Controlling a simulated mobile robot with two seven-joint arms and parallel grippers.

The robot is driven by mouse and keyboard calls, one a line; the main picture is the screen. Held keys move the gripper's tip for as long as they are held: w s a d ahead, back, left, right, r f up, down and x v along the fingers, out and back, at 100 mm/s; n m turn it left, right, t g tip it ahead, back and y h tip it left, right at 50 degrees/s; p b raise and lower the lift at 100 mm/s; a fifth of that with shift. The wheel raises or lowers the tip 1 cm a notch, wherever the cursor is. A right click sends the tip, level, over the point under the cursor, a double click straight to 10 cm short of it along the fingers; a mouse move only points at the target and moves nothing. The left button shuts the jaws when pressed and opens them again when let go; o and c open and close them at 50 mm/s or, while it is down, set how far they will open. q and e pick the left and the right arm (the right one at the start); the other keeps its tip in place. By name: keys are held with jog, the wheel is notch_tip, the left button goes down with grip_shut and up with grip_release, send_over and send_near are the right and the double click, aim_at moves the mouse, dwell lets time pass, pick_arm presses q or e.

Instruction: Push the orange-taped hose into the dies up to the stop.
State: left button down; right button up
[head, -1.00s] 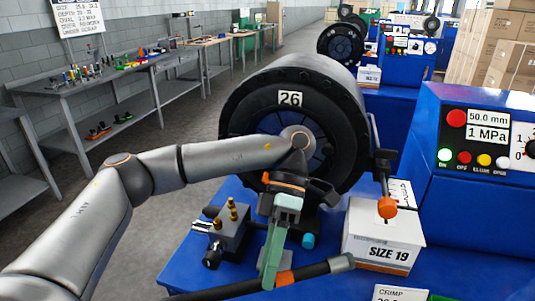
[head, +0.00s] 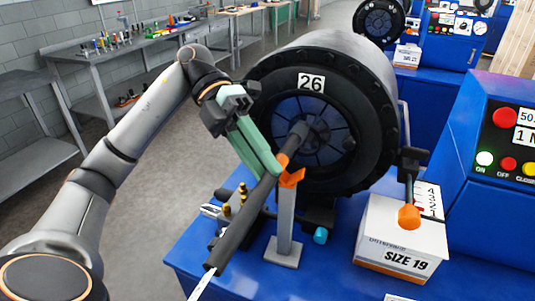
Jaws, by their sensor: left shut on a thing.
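The black hose (head: 240,222) slants from the lower left up toward the crimper, with its orange tape (head: 283,160) near the far end. My left gripper (head: 270,170) has long green fingers and is shut on the hose just behind the tape. The hose's far end (head: 300,131) overlaps the ring of dark dies (head: 326,135) in the crimper head (head: 374,135), marked 26. I cannot tell whether that end is inside the dies or in front of them. My right gripper is not in view.
A grey post with an orange cradle (head: 290,178) stands under the hose by the tape. A SIZE 19 box (head: 402,240) and an orange-tipped rod (head: 409,214) are at right. A small block with brass pieces (head: 228,208) is left of the post. A control panel (head: 505,140) stands far right.

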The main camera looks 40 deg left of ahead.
pick_arm(q)
jog(key=shift+a+r, duration=0.15)
jog(key=shift+r, duration=0.05)
jog(key=w+a+f, duration=0.1)
jog(key=w+f, duration=0.3)
jog(key=f, duration=0.2)
jog(key=shift+w, duration=0.35)
dwell(0.5)
jog(key=shift+s+f+b, duration=0.1)
jog(key=shift+f+b, duration=0.4)
jog(key=shift+f, duration=0.1)
dwell(0.4)
jog(key=c, duration=0.6)
grip_release()
jog(key=shift+f, duration=0.1)
jog(key=o, duration=0.6)
